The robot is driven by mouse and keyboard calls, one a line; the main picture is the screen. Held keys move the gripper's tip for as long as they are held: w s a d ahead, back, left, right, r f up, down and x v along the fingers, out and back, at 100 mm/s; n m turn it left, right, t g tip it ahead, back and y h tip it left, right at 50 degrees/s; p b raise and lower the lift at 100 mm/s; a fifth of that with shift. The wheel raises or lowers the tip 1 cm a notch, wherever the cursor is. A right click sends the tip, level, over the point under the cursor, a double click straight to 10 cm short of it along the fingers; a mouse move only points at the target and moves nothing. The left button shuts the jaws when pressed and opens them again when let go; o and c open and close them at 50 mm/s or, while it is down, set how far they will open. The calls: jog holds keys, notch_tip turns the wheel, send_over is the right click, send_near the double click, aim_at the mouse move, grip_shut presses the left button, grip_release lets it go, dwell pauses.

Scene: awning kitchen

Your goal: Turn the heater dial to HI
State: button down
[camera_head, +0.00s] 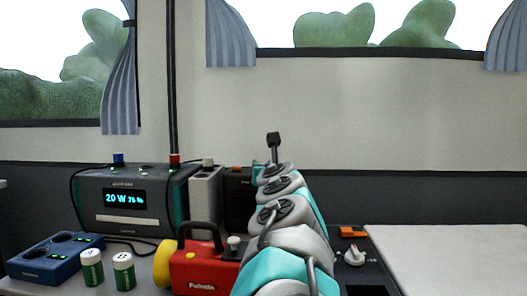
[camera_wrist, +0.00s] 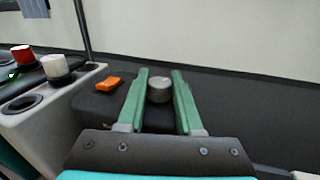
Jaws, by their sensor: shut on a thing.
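A round grey dial (camera_wrist: 159,90) stands on a dark box (camera_wrist: 95,102) in the wrist view. My gripper (camera_wrist: 160,78) has its two green fingers on either side of this dial and is shut on it. Any marks around the dial, and where it points, cannot be read. In the head view the dark box (camera_head: 239,192) shows behind my arm, with an orange switch on top; the dial and my fingertips are hidden there by the arm.
An orange switch (camera_wrist: 108,84) lies left of my fingers. A light grey unit (camera_head: 205,190) and a power station (camera_head: 125,200) stand left. Another panel with a white knob (camera_head: 354,255) is at right, beside a bare white counter (camera_head: 450,255).

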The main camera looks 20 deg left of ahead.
jog(key=shift+a+r+m+t+h+p, duration=0.1)
jog(key=shift+r+m+t+h+p, duration=0.25)
jog(key=shift+p, duration=0.65)
jog(key=shift+f+m+t+h+p, duration=0.1)
jog(key=shift+m+h+p, duration=0.3)
jog(key=shift+p, duration=0.65)
jog(key=shift+a+r+m+t+h+p, duration=0.15)
jog(key=shift+h+p, duration=0.4)
jog(key=shift+p, duration=0.45)
jog(key=h+p, duration=0.1)
jog(key=p, duration=0.1)
jog(key=m+h+p, duration=0.1)
jog(key=p, duration=0.1)
jog(key=shift+d+f+t, duration=0.1)
jog(key=shift+f+t, duration=0.1)
jog(key=shift+t, duration=0.1)
jog(key=shift+d+f+m+h+p, duration=0.2)
jog(key=shift+m+h+p, duration=0.4)
jog(key=shift+p, duration=0.75)
jog(key=c, duration=0.6)
grip_release()
jog(key=shift+a, duration=0.1)
jog(key=shift+o, duration=0.2)
jog(key=shift+s, duration=0.1)
